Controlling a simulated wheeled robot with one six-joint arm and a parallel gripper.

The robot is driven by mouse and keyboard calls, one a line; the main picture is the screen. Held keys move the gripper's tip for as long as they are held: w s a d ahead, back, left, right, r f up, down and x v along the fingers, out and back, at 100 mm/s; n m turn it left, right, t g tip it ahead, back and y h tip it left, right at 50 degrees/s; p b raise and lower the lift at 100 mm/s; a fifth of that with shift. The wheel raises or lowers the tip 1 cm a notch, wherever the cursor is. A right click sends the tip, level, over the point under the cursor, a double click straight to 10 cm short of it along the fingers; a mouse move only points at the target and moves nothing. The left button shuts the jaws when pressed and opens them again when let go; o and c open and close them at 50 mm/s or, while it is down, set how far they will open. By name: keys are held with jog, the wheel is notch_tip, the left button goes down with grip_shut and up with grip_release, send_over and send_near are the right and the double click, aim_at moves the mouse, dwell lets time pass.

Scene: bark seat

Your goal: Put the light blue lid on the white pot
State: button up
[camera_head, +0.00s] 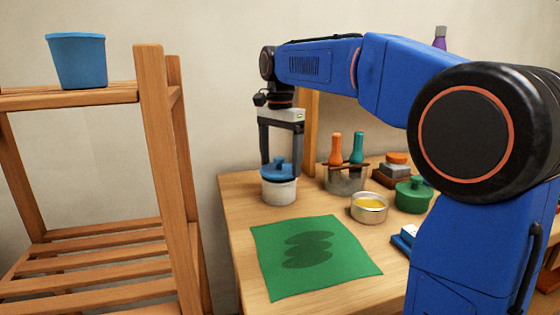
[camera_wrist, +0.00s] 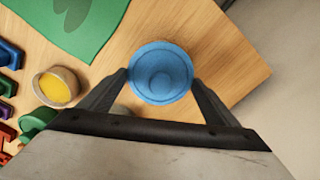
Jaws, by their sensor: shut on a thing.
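The light blue lid (camera_head: 278,172) with its round knob sits level at the top of the white pot (camera_head: 279,191), near the table's back left. From this angle I cannot tell whether it is fully seated or just above the rim. My gripper (camera_head: 282,158) reaches down from above, with its fingers at the lid. In the wrist view the lid (camera_wrist: 160,73) lies between the two fingertips of my gripper (camera_wrist: 160,80), shut on it. The lid hides the pot in that view.
A green cloth (camera_head: 315,255) lies in front of the pot. To the right stand a holder (camera_head: 345,180) with orange and teal handles, a bowl of yellow stuff (camera_head: 369,207) and a green lidded pot (camera_head: 413,195). A wooden rack (camera_head: 155,180) with a blue bin (camera_head: 77,60) stands left.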

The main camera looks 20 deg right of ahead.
jog(key=shift+f, duration=0.6)
jog(key=o, duration=1)
jog(key=shift+r, duration=0.1)
jog(key=shift+r, duration=3.4)
jog(key=shift+s, duration=0.1)
